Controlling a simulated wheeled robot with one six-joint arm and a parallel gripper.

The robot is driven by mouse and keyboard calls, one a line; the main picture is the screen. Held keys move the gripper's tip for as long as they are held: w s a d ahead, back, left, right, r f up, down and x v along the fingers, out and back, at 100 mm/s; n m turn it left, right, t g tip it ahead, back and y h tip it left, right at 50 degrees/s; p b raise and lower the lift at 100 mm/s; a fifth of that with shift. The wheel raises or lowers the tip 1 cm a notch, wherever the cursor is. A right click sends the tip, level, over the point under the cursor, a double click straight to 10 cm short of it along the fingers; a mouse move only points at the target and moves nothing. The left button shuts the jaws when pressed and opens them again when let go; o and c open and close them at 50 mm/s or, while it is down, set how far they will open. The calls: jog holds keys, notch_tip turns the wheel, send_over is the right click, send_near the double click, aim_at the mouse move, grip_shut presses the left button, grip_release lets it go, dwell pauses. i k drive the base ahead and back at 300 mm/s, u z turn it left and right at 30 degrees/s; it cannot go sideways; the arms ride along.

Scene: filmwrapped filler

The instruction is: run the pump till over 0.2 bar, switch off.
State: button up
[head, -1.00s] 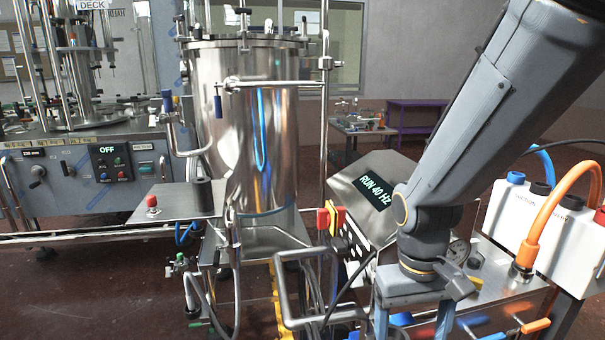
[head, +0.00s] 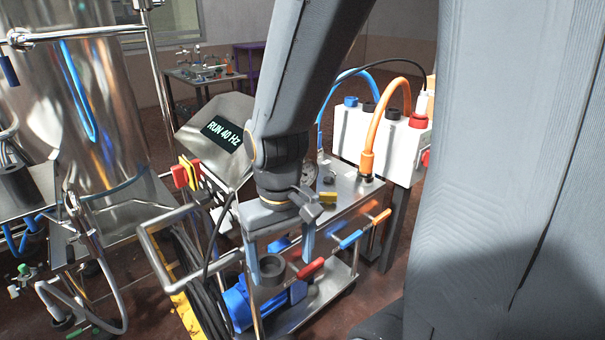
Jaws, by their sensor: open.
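A tilted metal control box with a display (head: 222,132) reading "RUN 40 Hz" stands behind my arm. A red and yellow switch (head: 185,174) sits on its left side; its position cannot be told. A blue pump motor (head: 240,306) lies on the cart's lower level, partly behind the frame. A round gauge (head: 310,172) shows just right of my wrist, partly hidden; its reading is too small to tell. My gripper (head: 281,256) points down with its fingers apart and empty, above the cart's front part, right of and nearer than the switch.
A cart handle of bent grey tube (head: 165,262) and black cables lie left of my gripper. Red (head: 311,268), blue and orange valve handles are at its right. A white box (head: 375,145) with blue and orange hoses stands behind. A steel tank (head: 75,110) fills the left.

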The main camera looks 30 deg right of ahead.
aim_at(180, 178)
jog(key=z, duration=2.25)
jog(key=k, duration=1.2)
jog(key=u, duration=1.5)
jog(key=i, duration=0.9)
